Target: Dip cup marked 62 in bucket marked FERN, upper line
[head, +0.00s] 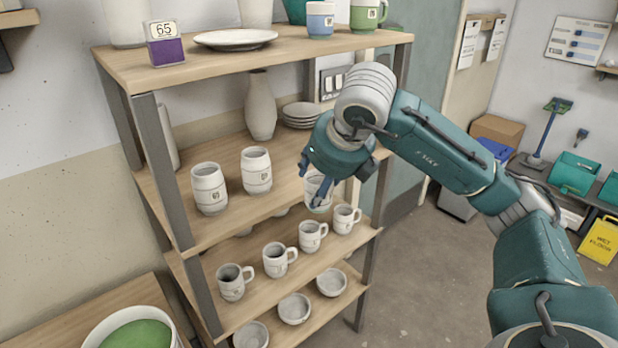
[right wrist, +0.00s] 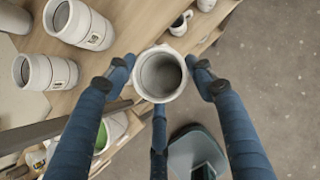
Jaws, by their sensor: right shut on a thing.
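My right gripper (head: 318,184) is shut on a pale grey-white cup (head: 321,198), by the front edge of the rack's middle board. The cup looks upright, and its base shows lower than that edge in the head view. The right wrist view looks down into the empty-looking cup (right wrist: 161,73) between the fingers of the right gripper (right wrist: 162,88). I cannot read a number on it. A white bucket (head: 93,342) of green glaze (head: 138,337) stands at the lower left, cut by the frame. No marking or line shows on it. My left gripper is not in view.
Two barrel-shaped cups (head: 208,188) (head: 256,170) and a vase (head: 260,107) stand on the middle board. Several mugs (head: 276,259) and bowls (head: 294,308) fill lower boards.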

